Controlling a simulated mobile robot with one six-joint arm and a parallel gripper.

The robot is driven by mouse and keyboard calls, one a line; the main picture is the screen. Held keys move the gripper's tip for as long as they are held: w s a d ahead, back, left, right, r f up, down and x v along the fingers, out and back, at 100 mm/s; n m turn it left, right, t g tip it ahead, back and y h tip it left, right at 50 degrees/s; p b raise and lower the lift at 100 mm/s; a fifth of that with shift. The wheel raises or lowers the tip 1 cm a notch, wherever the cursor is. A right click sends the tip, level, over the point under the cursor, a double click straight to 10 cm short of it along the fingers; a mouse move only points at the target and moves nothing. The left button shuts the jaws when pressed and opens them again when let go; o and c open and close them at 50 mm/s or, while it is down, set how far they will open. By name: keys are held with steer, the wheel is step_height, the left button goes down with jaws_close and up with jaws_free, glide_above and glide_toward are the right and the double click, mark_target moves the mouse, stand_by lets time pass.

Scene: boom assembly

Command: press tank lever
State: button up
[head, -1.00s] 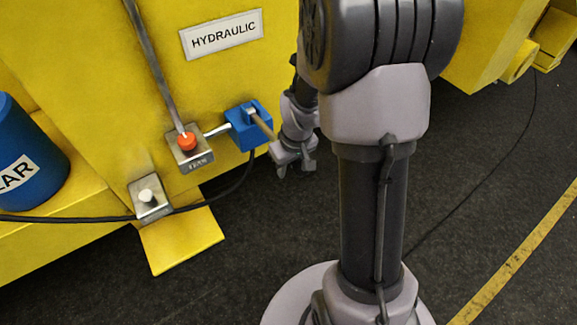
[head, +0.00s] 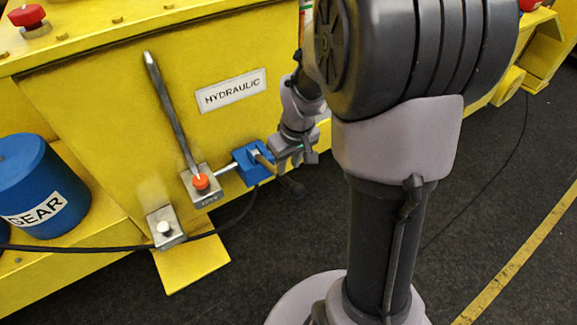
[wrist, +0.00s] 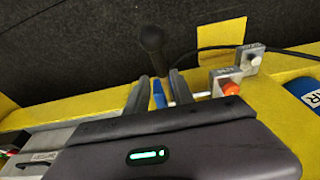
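The blue valve block (head: 252,162) is on the side of the yellow machine below the HYDRAULIC label. Its lever (head: 272,172) slopes out down to the right and ends in a dark knob (head: 293,188). In the wrist view the knob (wrist: 152,40) stands upright beyond the fingers, with the blue block (wrist: 159,96) seen between them. My gripper (head: 298,156) is beside the lever, just above and right of its knob. In the wrist view my gripper (wrist: 159,88) has its fingers apart; I cannot tell whether either touches the lever. I cannot read a tank label.
A second plate has a white button (head: 164,228). A blue GEAR cylinder (head: 38,180) stands at left. A black cable (head: 80,249) runs along the machine.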

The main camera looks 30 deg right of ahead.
steer(key=shift+w+p+v, duration=0.25)
steer(key=shift+p+v, duration=0.25)
steer(key=shift+v, duration=0.7)
steer(key=shift+w, duration=0.1)
steer(key=shift+c, duration=0.9)
steer(key=shift+g+y, duration=0.4)
steer(key=r, duration=0.2)
steer(key=d+r, duration=0.1)
steer(key=r, duration=0.4)
steer(key=shift+w+d+p, duration=0.2)
steer(key=shift+d+p, duration=0.15)
jaws_close()
steer(key=shift+r, duration=0.3)
steer(key=shift+f, duration=0.1)
